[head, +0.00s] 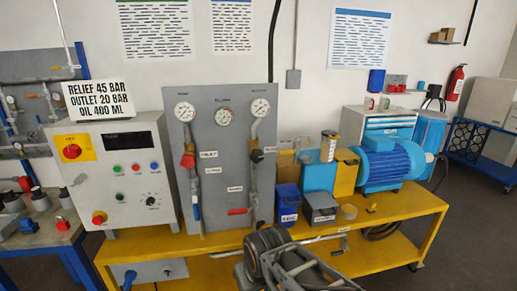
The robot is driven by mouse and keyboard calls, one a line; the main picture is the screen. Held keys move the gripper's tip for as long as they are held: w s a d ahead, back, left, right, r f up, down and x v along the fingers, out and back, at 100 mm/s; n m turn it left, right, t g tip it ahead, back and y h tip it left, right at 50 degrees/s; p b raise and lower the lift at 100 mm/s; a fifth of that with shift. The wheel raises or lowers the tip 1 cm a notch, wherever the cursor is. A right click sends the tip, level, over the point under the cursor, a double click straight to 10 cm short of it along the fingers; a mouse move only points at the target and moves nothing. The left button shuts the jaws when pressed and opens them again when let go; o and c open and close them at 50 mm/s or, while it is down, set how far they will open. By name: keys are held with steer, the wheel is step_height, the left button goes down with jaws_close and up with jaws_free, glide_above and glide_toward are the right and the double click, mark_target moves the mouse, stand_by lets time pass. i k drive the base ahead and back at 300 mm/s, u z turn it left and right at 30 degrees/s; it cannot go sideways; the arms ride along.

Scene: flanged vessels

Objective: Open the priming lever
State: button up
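The grey gauge panel (222,120) stands upright on the yellow bench and carries two pipe runs with handles. On its left run are a red handle (188,160) and a blue handle (196,210). On its right run are a black handle (257,155) and a red lever (238,211) lying about level. The small labels are too blurred to read, so I cannot tell which is the priming lever. My gripper (275,258) is low in front of the bench, below and right of the panel, apart from these handles. Its finger opening is not clear.
A control box (115,175) with buttons and a sign stands left of the panel. A blue motor (388,165), a blue bin (288,202) and a dark box (320,207) stand right on the yellow bench (408,205). A thin rod crosses behind my arm.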

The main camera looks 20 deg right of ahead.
mark_target(283, 152)
steer(key=k, duration=0.55)
steer(key=z, duration=0.95)
steer(key=i, duration=0.55)
steer(key=z, duration=0.5)
steer(key=i, duration=0.8)
steer(key=u, duration=0.95)
steer(key=i, duration=0.4)
steer(key=u, duration=0.4)
